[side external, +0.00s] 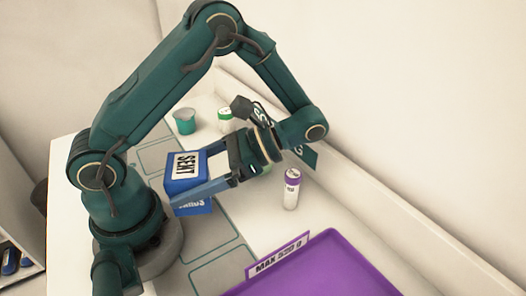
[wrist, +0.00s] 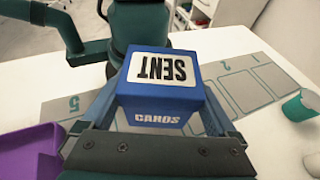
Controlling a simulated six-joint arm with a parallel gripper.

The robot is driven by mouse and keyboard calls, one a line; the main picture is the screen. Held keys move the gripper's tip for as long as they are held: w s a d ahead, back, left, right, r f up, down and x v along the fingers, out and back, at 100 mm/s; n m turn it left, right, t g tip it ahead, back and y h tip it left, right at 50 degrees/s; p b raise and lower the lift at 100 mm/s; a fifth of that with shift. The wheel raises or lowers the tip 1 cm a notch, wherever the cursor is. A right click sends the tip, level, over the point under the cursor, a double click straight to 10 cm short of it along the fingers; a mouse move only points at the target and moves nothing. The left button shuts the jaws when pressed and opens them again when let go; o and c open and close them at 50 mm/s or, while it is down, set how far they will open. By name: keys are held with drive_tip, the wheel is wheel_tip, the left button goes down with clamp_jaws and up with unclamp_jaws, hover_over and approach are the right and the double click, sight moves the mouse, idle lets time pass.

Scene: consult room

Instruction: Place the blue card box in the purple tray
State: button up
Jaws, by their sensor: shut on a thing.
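The blue card box (side external: 186,168) has a white label reading SENT on top and CARDS on its side. My gripper (side external: 198,184) is shut on it, with one finger along each side. In the wrist view the box (wrist: 160,98) sits between the two fingers (wrist: 162,110). I cannot tell for sure whether it is clear of the table. The purple tray (side external: 340,262) is at the lower right of the side view, apart from the box, with a label reading MAX 520 g. Its corner shows at the left of the wrist view (wrist: 30,152).
A purple-capped tube (side external: 291,188) stands between my gripper and the tray. A teal cup (side external: 184,121) and a green-capped container (side external: 225,120) stand at the back. A grey mat (side external: 205,262) with outlined, numbered spaces lies under the box. A wall ledge runs along the right.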

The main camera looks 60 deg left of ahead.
drive_tip(key=w+d+r+n+h, duration=0.1)
drive_tip(key=d+n+h, duration=0.3)
drive_tip(key=d, duration=0.1)
drive_tip(key=w+d+r+n+t+h, duration=0.1)
drive_tip(key=d+n+h, duration=0.3)
drive_tip(key=d+h, duration=0.1)
drive_tip(key=w+d+r+n+t+h, duration=0.1)
drive_tip(key=d+n+h, duration=0.3)
drive_tip(key=d+h, duration=0.1)
drive_tip(key=shift+w+d+r+n, duration=0.15)
drive_tip(key=shift+d+n, duration=0.25)
drive_tip(key=shift+d, duration=0.05)
drive_tip(key=w+d+r+n+t+h, duration=0.3)
drive_tip(key=w+d+n+t+h, duration=0.1)
drive_tip(key=w+n+t, duration=0.15)
wheel_tip(320, 180, up, 3)
drive_tip(key=n+t, duration=0.4)
drive_tip(key=t, duration=0.1)
hover_over(326, 274)
drive_tip(key=shift+h, duration=0.4)
drive_tip(key=shift+f, duration=7.65)
drive_tip(key=o, duration=1.2)
drive_tip(key=shift+f, duration=0.1)
